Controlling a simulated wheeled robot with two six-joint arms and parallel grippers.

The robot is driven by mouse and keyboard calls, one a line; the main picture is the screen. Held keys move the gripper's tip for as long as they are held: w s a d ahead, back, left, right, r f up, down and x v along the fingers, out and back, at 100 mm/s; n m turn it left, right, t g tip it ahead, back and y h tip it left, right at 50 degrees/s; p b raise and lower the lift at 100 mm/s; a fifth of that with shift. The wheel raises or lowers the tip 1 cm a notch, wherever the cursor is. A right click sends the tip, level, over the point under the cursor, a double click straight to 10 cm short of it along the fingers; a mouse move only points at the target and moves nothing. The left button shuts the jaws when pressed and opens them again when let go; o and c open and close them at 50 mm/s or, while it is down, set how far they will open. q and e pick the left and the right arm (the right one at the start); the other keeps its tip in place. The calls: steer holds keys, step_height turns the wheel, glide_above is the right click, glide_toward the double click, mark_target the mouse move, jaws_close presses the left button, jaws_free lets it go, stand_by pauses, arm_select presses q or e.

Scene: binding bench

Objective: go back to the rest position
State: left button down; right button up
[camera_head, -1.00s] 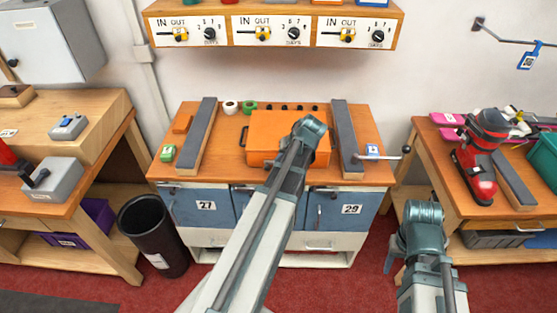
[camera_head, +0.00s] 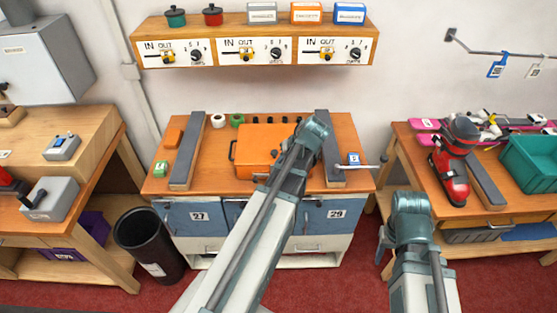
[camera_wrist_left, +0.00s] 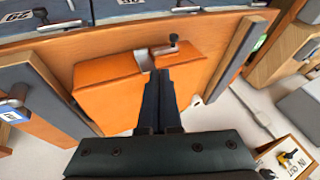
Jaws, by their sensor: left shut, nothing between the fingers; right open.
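My left arm crosses the middle of the head view, its wrist over the orange box (camera_head: 255,137) on the bench; its fingers are hidden there. In the left wrist view the two dark fingers of my left gripper (camera_wrist_left: 162,82) are shut together with nothing between them. They appear over the orange box (camera_wrist_left: 110,90), pointing towards its latch (camera_wrist_left: 165,48); I cannot tell whether they touch it. My right gripper (camera_head: 384,246) is at the lower right of the head view, in front of the gap between the benches, open and empty, its fingertips mostly hidden.
The middle bench holds two grey-topped bars, left (camera_head: 188,150) and right (camera_head: 328,150), beside the box. A crank handle (camera_head: 377,164) sticks out right. A black bin (camera_head: 150,245) stands left. The right table holds a red boot (camera_head: 450,165) and a green crate (camera_head: 528,160).

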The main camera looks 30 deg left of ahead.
arm_select(q)
steer(key=shift+d, duration=0.15)
stand_by(0.4)
steer(key=s+d+f+m+h, duration=0.1)
steer(key=s+d+m, duration=0.2)
steer(key=d, duration=0.6)
steer(key=s+d+f+m+h+b, duration=0.1)
steer(key=s+d+m, duration=0.3)
steer(key=d, duration=0.5)
steer(key=s+d+f+m+g+h, duration=0.1)
steer(key=s+d+m, duration=0.3)
steer(key=d, duration=0.6)
steer(key=s+f+h, duration=0.1)
steer(key=s, duration=0.1)
steer(key=shift+s+f+h+b, duration=0.2)
steer(key=shift+s+h+b, duration=0.1)
steer(key=shift+s+h, duration=0.1)
steer(key=shift+d, duration=0.1)
